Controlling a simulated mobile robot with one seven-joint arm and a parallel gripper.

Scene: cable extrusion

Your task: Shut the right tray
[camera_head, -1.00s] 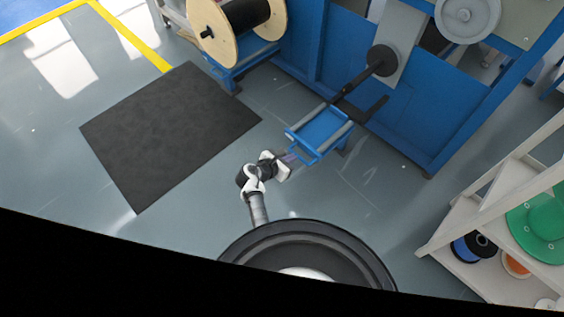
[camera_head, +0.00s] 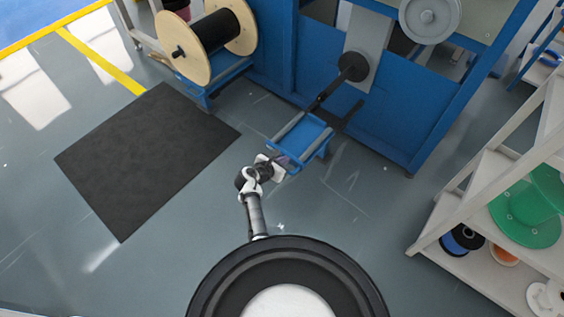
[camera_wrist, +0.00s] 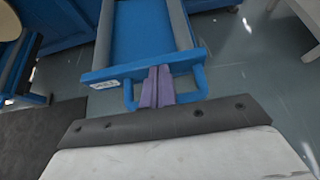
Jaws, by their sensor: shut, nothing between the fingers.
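The blue tray (camera_head: 302,138) sticks out from the front of the blue machine on grey rails. It also shows in the wrist view (camera_wrist: 140,35), with a blue bar handle (camera_wrist: 195,96) on its near end and a small white label beside it. My gripper (camera_wrist: 157,88) has its two purple fingers pressed together with nothing between them. The fingertips are at the tray's front edge, between the two sides of the handle. I cannot tell if they touch the front. In the head view my gripper (camera_head: 281,161) is at the tray's near end.
The blue machine (camera_head: 390,115) stands behind the tray. A wooden cable reel (camera_head: 205,45) on a blue stand is at the upper left. A dark mat (camera_head: 150,160) lies on the floor to the left. A pale shelf (camera_head: 470,200) with spools is at the right. Floor between is clear.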

